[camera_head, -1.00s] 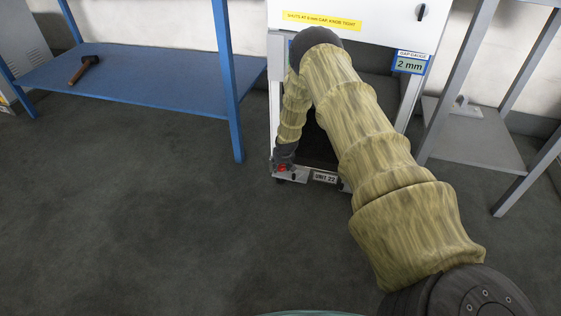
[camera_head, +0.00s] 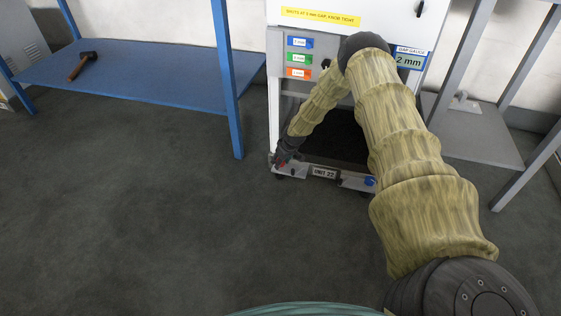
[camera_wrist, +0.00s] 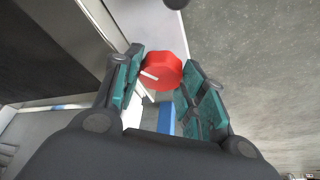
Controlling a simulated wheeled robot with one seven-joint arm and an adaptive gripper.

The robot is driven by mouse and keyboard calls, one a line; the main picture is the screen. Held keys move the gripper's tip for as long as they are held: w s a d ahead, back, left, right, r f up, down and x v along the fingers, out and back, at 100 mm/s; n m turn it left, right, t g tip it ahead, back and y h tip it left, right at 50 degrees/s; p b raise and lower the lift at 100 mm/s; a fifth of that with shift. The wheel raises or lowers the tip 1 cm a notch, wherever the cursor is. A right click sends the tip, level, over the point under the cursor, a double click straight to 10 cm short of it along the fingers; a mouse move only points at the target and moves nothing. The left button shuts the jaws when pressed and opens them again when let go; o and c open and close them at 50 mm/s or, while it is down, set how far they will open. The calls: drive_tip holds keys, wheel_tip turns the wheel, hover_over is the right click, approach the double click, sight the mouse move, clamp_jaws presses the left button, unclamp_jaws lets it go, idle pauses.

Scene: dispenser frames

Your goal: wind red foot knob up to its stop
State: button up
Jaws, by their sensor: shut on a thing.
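The red foot knob (camera_wrist: 162,72) is a faceted red disc with a white pointer line, seen between my fingers in the wrist view. In the head view it is a small red patch (camera_head: 282,165) at the lower left corner of the unit, mostly hidden by my gripper (camera_head: 281,156). In the wrist view my gripper (camera_wrist: 163,80) has a teal-padded finger on each side of the knob and is shut on it. The gap gauge (camera_head: 410,60) on the unit's right side reads 2 mm. A yellow label (camera_head: 321,18) says it shuts at a gap with knob tight; its number is blurred.
A blue knob (camera_head: 369,181) sits at the unit's lower right corner, near the UNIT 22 plate (camera_head: 324,173). Blue, green and orange labels (camera_head: 299,58) are on the upper left. A blue shelf (camera_head: 150,85) with a hammer stands left, a grey shelf (camera_head: 475,135) right.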

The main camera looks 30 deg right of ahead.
sight(283, 163)
drive_tip(key=o, duration=1)
drive_tip(key=shift+o, duration=0.2)
drive_tip(key=shift+v, duration=3.9)
